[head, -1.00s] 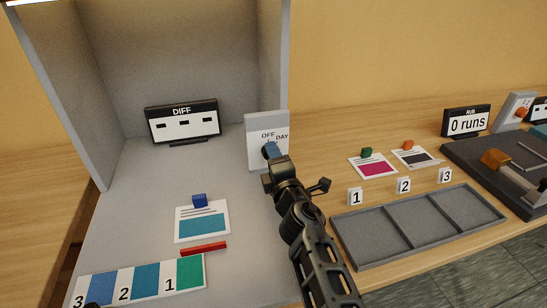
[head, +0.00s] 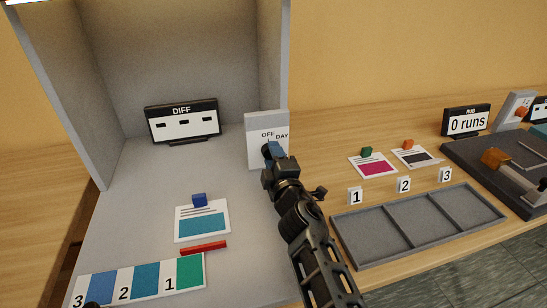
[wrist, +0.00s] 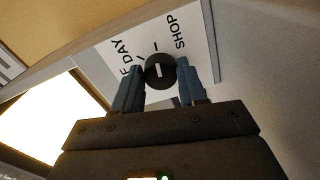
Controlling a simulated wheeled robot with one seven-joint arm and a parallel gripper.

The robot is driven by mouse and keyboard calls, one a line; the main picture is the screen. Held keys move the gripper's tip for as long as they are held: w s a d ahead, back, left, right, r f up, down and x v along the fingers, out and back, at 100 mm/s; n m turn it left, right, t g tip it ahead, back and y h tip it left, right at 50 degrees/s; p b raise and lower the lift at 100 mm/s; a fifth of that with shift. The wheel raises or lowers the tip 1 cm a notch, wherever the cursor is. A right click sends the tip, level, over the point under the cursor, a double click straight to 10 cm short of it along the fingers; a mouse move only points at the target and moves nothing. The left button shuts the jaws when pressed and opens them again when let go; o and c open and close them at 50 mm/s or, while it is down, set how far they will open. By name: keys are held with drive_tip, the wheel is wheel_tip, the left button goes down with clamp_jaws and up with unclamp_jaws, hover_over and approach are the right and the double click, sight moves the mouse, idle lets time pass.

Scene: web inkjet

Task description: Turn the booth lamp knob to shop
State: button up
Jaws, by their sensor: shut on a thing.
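The lamp panel (head: 255,152) is a light grey upright box at the booth's right side. OFF and DAY show on it in the head view; SHOP shows in the wrist view. The round black knob (wrist: 160,70) has a short white mark, between DAY and SHOP in the wrist view. Exactly which label the mark meets is hard to tell. My gripper (wrist: 158,82) is shut on the knob, with one blue finger on each side. In the head view my gripper (head: 270,152) hides the knob and the panel's lower right.
The grey booth holds a DIFF display (head: 182,122), a printed card (head: 202,222) with a blue block (head: 199,200), a red bar (head: 203,247) and a numbered colour strip (head: 140,280). Right of my arm is an empty three-part tray (head: 418,225) on the wooden table.

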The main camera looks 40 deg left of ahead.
drive_tip(key=shift+d+f, duration=0.1)
drive_tip(key=o, duration=1)
drive_tip(key=p+v, duration=0.3)
drive_tip(key=v, duration=0.3)
drive_tip(key=shift+s+d+p, duration=0.2)
drive_tip(key=shift+d+p, duration=0.05)
drive_tip(key=shift+p, duration=0.05)
drive_tip(key=shift+s+d, duration=0.35)
